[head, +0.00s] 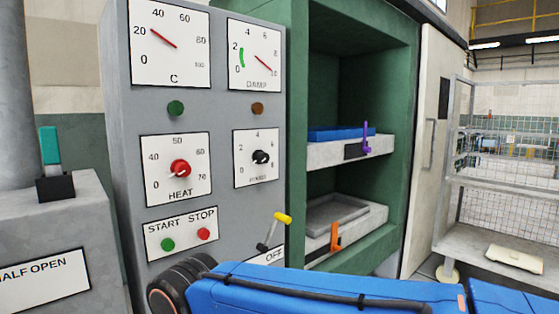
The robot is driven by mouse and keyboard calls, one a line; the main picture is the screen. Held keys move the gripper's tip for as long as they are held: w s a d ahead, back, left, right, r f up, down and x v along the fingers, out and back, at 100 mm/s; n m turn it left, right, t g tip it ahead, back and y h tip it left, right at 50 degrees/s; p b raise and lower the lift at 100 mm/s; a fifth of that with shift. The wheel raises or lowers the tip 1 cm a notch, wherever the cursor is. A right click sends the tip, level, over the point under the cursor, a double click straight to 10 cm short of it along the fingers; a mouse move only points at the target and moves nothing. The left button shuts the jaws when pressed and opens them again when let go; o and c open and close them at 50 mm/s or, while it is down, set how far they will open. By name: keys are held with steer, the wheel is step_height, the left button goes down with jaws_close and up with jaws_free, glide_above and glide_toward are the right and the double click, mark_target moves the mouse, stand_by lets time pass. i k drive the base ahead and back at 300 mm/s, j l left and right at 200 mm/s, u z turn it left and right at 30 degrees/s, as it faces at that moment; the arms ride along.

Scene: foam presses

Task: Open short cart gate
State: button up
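A grey cart with wire mesh sides stands at the right edge of the head view, cut off by the frame; its metal frame (449,170) is visible. Its lower deck (470,250) carries a flat cream-coloured item (515,258). I cannot tell which mesh panel is the short gate, or whether it is open or shut. No latch is clear. My gripper is not in view; only my blue arm with a black joint crosses the bottom, in front of the press and left of the cart.
A grey control panel (215,105) has dials, knobs, buttons and a yellow-tipped lever (282,217). Beside it, a green press (400,120) holds two shelves, with a purple handle (366,138) and an orange handle (335,238). A teal-handled lever (50,146) stands left.

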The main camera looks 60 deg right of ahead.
mark_target(452, 135)
steer(key=z, duration=3.5)
steer(key=i+u, duration=0.2)
steer(key=i, duration=1.2)
steer(key=l, duration=0.1)
